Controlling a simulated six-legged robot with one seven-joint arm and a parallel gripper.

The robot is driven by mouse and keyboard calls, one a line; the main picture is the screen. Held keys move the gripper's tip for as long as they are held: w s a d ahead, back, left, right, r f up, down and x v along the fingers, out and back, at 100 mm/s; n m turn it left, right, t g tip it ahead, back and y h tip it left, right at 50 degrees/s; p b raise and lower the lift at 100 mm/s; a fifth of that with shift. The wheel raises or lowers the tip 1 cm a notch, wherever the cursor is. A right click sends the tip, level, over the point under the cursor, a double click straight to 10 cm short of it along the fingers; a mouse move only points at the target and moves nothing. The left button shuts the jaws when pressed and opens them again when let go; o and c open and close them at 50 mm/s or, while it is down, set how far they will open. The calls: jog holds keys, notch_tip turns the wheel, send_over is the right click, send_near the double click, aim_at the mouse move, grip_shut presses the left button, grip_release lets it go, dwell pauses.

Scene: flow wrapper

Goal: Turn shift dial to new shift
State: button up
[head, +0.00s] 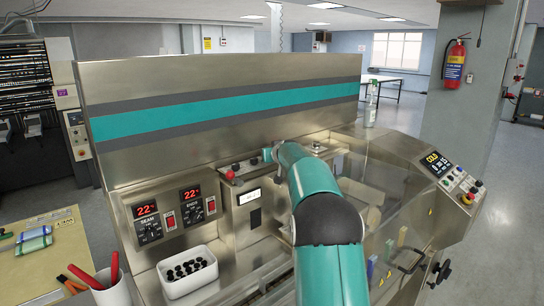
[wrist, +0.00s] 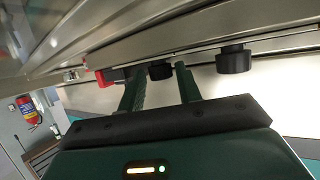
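My gripper (wrist: 158,72) shows in the wrist view with its two dark green fingers apart. A round black knob (wrist: 160,71) appears between the fingertips, with a gap on either side; I see no contact. A second black knob (wrist: 232,60) is to the right, on the same metal edge, and a red part (wrist: 108,77) is to the left. In the head view, black knobs (head: 236,167) and a red knob (head: 230,176) line a ledge above a small display (head: 249,197). My arm hides the area beside them. No shift label is readable, so I cannot tell which knob is the shift dial.
Two red-lit temperature displays (head: 146,209) with dials (head: 149,231) are on the left front panel. A white bin of black parts (head: 187,271) stands below them. A slanted control panel (head: 452,178) is at right, and a tall metal back panel (head: 230,115) stands behind.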

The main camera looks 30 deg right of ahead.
jog(key=shift+w+f, duration=0.1)
jog(key=shift+w, duration=0.2)
jog(key=c, duration=0.7)
